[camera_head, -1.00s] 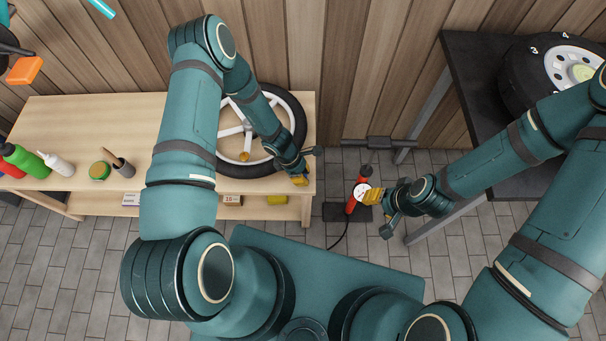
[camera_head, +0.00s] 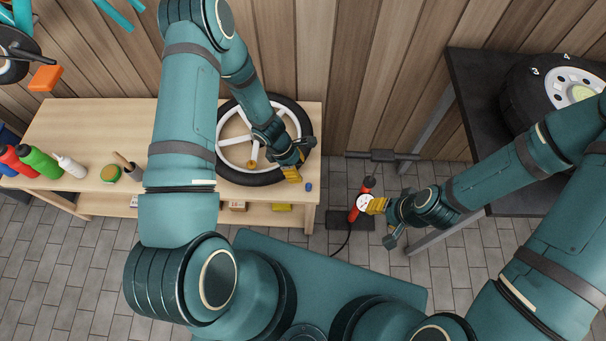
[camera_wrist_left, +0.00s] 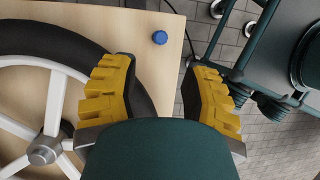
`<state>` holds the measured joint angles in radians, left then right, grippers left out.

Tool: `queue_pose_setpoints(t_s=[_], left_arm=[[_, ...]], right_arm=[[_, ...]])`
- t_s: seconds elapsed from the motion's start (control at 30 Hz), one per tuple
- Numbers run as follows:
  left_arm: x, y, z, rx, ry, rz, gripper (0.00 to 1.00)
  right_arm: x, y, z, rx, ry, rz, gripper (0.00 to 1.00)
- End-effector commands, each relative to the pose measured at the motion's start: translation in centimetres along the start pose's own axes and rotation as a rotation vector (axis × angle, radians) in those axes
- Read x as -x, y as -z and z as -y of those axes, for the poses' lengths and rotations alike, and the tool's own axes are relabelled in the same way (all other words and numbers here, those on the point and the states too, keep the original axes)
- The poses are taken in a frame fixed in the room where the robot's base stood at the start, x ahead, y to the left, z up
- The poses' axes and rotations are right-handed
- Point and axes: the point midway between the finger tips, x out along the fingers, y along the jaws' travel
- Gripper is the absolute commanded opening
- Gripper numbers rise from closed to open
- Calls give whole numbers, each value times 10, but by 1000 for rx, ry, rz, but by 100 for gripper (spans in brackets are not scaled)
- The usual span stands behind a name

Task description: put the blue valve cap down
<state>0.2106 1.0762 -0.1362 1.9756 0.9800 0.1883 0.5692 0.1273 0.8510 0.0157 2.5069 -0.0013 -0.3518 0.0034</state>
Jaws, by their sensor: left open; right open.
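The blue valve cap (camera_head: 309,187) rests on the workbench near its right front corner. It also shows in the left wrist view (camera_wrist_left: 160,38), on the bare wood beyond my left fingertips and apart from them. My left gripper (camera_head: 292,174) is open and empty over the wheel's right edge, just left of the cap; its yellow fingers (camera_wrist_left: 158,88) are spread wide in the left wrist view. My right gripper (camera_head: 376,205) is by the red pump's gauge, right of the bench. It is open; whether its fingers touch the pump is unclear.
The wheel (camera_head: 224,139) with white spokes lies on the bench (camera_head: 80,125). The red hand pump (camera_head: 354,214) stands on the floor. A dark table (camera_head: 478,75) with a tyre is at right.

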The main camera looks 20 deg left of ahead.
Motion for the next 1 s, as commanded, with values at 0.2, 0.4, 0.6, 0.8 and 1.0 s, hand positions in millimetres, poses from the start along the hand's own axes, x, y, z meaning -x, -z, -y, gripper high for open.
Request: queue_pose_setpoints(t_s=[0.2,0.4,0.6,0.8,1.0], left_arm=[[22,0,0,-3,0,-1,46],[29,-4,29,-280,31,-59,46],[46,-26,78,-969,31,-133,46],[62,-59,110,-1515,-50,-134,46],[68,-73,121,-1701,-99,-124,46]], right_arm=[[6,-1,2,0,0,3,47],[6,-1,2,-1,0,4,47],[6,-1,2,0,0,4,47],[6,-1,2,0,0,4,47],[6,-1,2,0,0,4,47]])
